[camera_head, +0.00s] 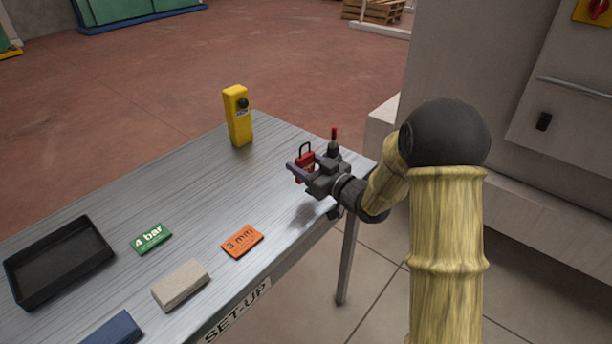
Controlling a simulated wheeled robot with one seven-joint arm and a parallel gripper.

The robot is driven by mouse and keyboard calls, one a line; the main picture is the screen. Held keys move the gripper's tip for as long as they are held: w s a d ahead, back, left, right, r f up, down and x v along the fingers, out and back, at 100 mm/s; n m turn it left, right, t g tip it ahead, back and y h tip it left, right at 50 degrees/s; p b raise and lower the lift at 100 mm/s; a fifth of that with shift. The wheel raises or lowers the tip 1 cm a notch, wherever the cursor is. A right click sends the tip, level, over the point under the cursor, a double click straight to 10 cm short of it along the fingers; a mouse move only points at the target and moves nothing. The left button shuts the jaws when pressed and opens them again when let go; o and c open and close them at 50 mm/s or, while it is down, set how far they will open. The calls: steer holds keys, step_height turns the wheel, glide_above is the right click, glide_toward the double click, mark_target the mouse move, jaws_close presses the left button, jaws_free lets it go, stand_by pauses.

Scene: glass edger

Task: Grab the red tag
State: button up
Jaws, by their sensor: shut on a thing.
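The red tag (305,158) is a small red piece with a dark loop on top. It is at my gripper (306,167), near the far right end of the metal table. My gripper is shut on it, with the fingers pointing left. The fingers hide part of the red tag. I cannot tell whether the tag touches the tabletop.
The table (190,185) holds a yellow device (238,116), a green "4 bar" tag (151,239), an orange "3 mm" tag (242,242), a beige block (181,285), a blue block (114,329) and a black tray (58,262). A grey machine (480,60) stands right.

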step_height(320, 180, up, 5)
steer(key=shift+f, duration=0.15)
